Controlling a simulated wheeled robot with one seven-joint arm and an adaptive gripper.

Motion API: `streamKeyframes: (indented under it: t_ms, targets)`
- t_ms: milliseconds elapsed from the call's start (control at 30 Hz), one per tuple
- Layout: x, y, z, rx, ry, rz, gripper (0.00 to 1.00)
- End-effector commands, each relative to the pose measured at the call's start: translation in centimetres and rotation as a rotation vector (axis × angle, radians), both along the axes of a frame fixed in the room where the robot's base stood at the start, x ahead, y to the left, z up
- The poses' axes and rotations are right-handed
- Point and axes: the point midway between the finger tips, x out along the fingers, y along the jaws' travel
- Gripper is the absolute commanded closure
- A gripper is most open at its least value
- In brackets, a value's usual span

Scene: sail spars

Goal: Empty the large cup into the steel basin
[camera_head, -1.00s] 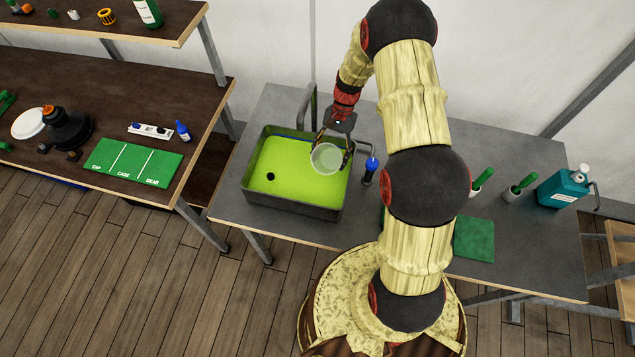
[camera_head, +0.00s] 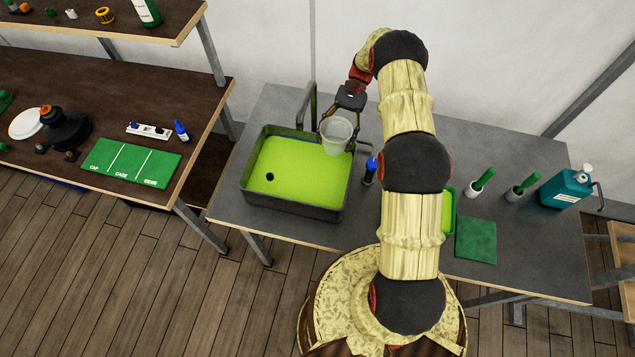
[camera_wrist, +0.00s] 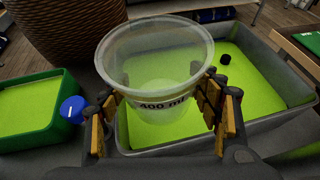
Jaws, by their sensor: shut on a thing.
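My gripper (camera_head: 338,132) is shut on the large cup (camera_head: 337,137), a clear cup. The wrist view shows the cup (camera_wrist: 158,75) between the finger pads, with "400 ml" printed on its side. No liquid shows clearly inside; the green seen through its wall may be the basin behind it. The cup is held near upright over the back right corner of the steel basin (camera_head: 245,199). The basin has a bright yellow-green floor or liquid and a small dark round spot, also seen in the wrist view (camera_wrist: 224,58).
A blue-capped bottle (camera_head: 370,171) stands right of the basin. A green tray (camera_head: 453,203) is partly behind my arm, beside a green cloth (camera_head: 475,240). Two green-handled brushes (camera_head: 480,184) and a teal bottle (camera_head: 566,189) stand right. A faucet (camera_head: 312,105) rises behind the basin.

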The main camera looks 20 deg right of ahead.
Motion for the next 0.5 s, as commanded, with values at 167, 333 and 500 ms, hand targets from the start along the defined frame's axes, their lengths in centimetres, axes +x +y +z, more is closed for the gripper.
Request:
streamKeyframes:
  t_ms: [167,333,500]
  targets:
    - [0.0,0.0,0.0,0.000,0.000,0.000,0.62]
    - [0.0,0.0,0.9,-0.001,-0.001,0.000,0.62]
    - [0.0,0.0,2.7,-0.001,-0.001,0.000,0.62]
